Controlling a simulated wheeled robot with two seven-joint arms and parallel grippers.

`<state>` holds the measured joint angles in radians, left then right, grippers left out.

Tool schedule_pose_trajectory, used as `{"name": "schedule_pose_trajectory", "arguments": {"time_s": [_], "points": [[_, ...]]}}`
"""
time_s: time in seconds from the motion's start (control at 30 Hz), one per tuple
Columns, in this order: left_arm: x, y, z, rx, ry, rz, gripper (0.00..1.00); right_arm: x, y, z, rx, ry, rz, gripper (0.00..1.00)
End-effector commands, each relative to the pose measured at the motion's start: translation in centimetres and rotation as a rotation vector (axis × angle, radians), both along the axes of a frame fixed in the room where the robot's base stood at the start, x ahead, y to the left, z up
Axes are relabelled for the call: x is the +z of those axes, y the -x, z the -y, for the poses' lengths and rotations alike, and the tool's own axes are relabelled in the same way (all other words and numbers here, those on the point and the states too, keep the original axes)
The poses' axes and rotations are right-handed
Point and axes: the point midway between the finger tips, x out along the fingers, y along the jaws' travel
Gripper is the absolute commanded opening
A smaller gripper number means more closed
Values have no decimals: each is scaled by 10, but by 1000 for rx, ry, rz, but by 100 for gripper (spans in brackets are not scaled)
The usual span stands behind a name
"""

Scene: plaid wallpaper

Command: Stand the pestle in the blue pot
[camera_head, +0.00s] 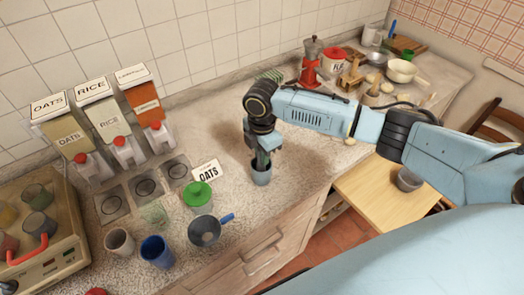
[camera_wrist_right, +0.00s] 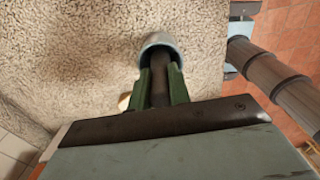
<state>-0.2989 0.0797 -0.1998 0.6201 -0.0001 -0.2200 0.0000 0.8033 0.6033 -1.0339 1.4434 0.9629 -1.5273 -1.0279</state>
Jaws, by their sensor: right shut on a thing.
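The grey-blue pot (camera_head: 261,176) stands on the speckled counter, right of the OATS card. My right gripper (camera_head: 262,158) points down at its mouth. In the right wrist view the gripper's green fingers (camera_wrist_right: 165,85) are shut on the dark pestle (camera_wrist_right: 178,82). The pestle's far end meets the pale blue pot (camera_wrist_right: 158,40) at its opening; how deep it reaches is hidden. In the head view the pestle is hidden by the gripper. My left gripper is not in view.
A green-lidded jar (camera_head: 197,196), a dark pan (camera_head: 204,231), a deep blue cup (camera_head: 157,252) and a grey cup (camera_head: 119,242) stand to the left. The counter behind the gripper is mostly clear.

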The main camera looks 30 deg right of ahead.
Motion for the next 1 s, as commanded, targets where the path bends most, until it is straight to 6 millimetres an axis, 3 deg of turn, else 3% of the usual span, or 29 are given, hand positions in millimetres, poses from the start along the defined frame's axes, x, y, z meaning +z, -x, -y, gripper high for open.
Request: {"name": "schedule_pose_trajectory", "arguments": {"time_s": [0.17, 0.2, 0.37, 0.73, 0.87, 1.0], "points": [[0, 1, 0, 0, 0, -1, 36, 0, 0, 0, 0, 0, 0, 0], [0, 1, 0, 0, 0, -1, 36, 0, 0, 0, 0, 0, 0, 23], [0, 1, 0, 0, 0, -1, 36, 0, 0, 0, 0, 0, 0, 44], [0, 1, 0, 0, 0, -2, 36, 6, -1, 0, 1, 0, 1, 44], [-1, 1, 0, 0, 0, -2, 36, 25, -1, 0, 2, -1, 4, 44], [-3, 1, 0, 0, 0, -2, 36, 57, -1, 0, 2, 0, 6, 44]]}}
